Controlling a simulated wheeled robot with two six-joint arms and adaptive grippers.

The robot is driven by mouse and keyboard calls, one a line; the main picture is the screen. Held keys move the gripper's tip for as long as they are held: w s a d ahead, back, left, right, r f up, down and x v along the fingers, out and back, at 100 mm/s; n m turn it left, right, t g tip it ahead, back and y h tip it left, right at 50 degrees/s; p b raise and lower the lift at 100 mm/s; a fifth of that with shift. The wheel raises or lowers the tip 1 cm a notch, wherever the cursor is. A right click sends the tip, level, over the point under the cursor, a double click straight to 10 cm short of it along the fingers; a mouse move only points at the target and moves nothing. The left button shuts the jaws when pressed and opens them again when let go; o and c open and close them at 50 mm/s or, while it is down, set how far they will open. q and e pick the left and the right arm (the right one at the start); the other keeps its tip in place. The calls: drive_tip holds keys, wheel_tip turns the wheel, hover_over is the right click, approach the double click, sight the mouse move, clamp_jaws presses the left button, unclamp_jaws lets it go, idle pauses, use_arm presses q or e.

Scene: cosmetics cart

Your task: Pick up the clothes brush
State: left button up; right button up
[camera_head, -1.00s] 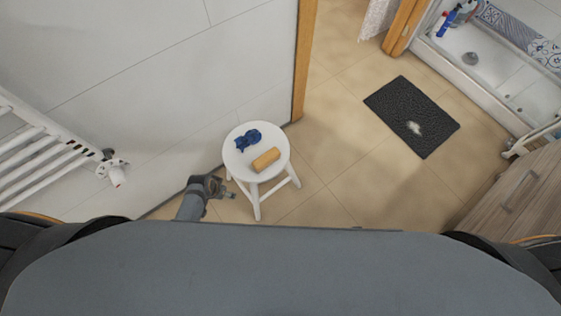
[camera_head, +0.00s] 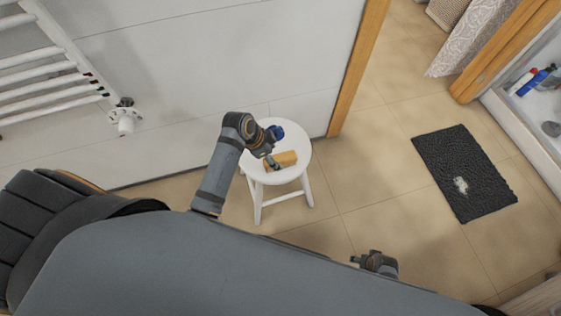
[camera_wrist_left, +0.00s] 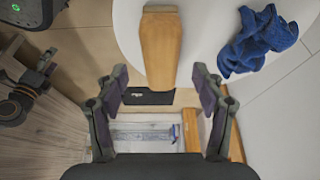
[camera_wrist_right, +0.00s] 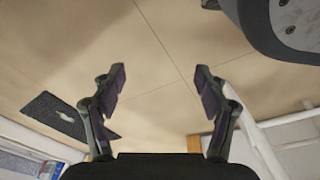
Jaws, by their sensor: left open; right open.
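The clothes brush (camera_head: 284,160) has a wooden, orange-brown body and lies on a round white stool (camera_head: 302,138). In the left wrist view the brush (camera_wrist_left: 160,45) lies ahead of my left gripper (camera_wrist_left: 160,85), roughly in line with the gap between its open fingers. My left gripper (camera_head: 271,160) is over the stool, beside the brush in the head view; I cannot tell the exact height. It is open and empty. My right gripper (camera_wrist_right: 160,85) is open and empty, with floor behind it; part of the right arm (camera_head: 376,263) shows low in the head view.
A crumpled blue cloth (camera_wrist_left: 258,40) lies on the stool next to the brush; it is partly hidden by my arm in the head view. A dark mat (camera_head: 464,172) lies on the floor at right. A white towel rail (camera_head: 50,75) is on the wall at left. Floor right of the stool is clear.

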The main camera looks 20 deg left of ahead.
sight(278, 158)
use_arm(q)
drive_tip(key=b+x, duration=0.2)
drive_tip(key=x, duration=0.2)
drive_tip(key=shift+w+d+f, duration=0.1)
drive_tip(key=shift+w+f, duration=0.05)
drive_tip(key=shift+f, duration=0.1)
drive_tip(key=shift+w+d+f, duration=0.1)
drive_tip(key=shift+f, duration=0.1)
use_arm(e)
wheel_tip(278, 158, up, 5)
drive_tip(key=w+a, duration=0.1)
drive_tip(key=w, duration=0.2)
drive_tip(key=shift+a+r, duration=0.15)
drive_tip(key=shift+a, duration=0.2)
use_arm(q)
drive_tip(key=shift+f+p, duration=0.25)
drive_tip(key=shift+p, duration=0.05)
use_arm(e)
drive_tip(key=shift+r, duration=0.4)
